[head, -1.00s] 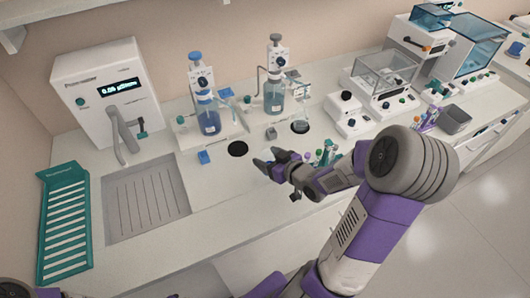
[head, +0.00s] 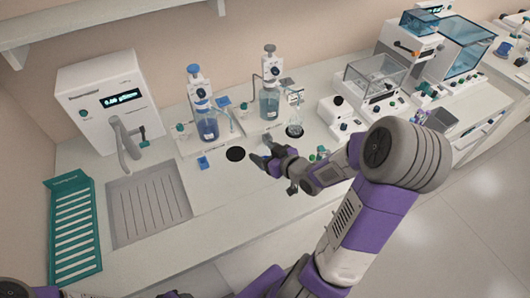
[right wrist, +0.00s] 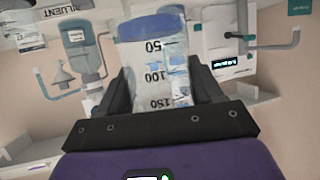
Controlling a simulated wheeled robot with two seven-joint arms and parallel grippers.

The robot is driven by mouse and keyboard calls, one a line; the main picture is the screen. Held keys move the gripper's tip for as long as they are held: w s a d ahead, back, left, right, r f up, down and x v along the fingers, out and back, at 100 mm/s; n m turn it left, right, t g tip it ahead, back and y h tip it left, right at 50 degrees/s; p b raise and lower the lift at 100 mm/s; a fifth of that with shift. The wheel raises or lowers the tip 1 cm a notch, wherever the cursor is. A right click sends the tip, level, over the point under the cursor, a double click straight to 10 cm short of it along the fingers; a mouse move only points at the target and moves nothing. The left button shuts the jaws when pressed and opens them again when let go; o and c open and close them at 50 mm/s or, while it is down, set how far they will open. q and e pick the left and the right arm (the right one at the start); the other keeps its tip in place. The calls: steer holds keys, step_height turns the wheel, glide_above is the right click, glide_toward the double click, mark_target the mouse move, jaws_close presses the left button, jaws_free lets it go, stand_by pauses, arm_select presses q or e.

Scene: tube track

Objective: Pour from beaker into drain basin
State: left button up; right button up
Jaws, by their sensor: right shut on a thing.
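The drain basin (head: 125,228), a grey ribbed sink, is set into the bench at left in the head view, below the tap (head: 128,145) of a white dispenser. My right gripper (head: 264,155) is right of the basin, near a dark round spot on the bench. In the right wrist view, my right gripper (right wrist: 155,98) is shut on the beaker (right wrist: 148,62), which is clear with a blue end and black volume marks that appear inverted. The beaker cannot be made out clearly in the head view. My left gripper is out of view.
The white dispenser (head: 85,80) stands behind the basin. Two bottle dispensers, one with a blue bottle (head: 206,125), stand at the back middle. A teal rack (head: 72,235) lies left of the basin. The bench between gripper and basin is mostly clear.

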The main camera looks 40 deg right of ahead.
steer(key=w+a+f+m+b, duration=0.1)
steer(key=w+a+m+b, duration=0.15)
steer(key=w+a, duration=1.25)
steer(key=s+a+f+m+b, duration=0.1)
steer(key=a+f, duration=0.3)
steer(key=a, duration=0.6)
steer(key=s+a+f+m+y+b, duration=0.1)
steer(key=a+f, duration=0.3)
steer(key=a, duration=0.7)
steer(key=shift+a+b, duration=0.3)
steer(key=shift+b, duration=0.35)
step_height(320, 180, down, 4)
steer(key=m+y+b, duration=0.2)
steer(key=b, duration=0.7)
steer(key=shift+s+r+m+t, duration=0.1)
steer(key=shift+m+t, duration=0.15)
steer(key=shift+t, duration=0.15)
